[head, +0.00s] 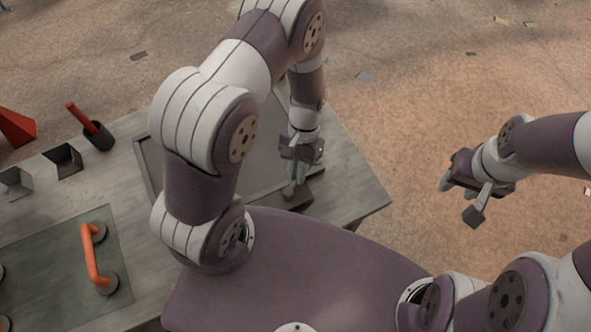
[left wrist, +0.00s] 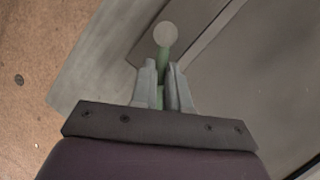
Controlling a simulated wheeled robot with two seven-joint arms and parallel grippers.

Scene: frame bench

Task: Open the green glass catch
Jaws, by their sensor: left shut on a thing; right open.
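The green glass catch (left wrist: 162,60) shows in the left wrist view as a pale green stem with a round, light grey end, between my left fingers. My left gripper (left wrist: 162,88) is shut on it. In the head view my left gripper (head: 298,180) points down at the right end of the bench, over a dark block by the frame; the catch itself is too small or hidden to make out there. My right gripper (head: 458,203) is open and empty, out over the floor to the right of the bench.
The bench (head: 352,190) carries a grey frame (head: 146,172), partly hidden by my left arm. At left are a glass sheet (head: 50,262) with an orange-handled lifter (head: 91,255), a dark cup (head: 99,137) holding a red-handled tool, and small brackets (head: 66,161).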

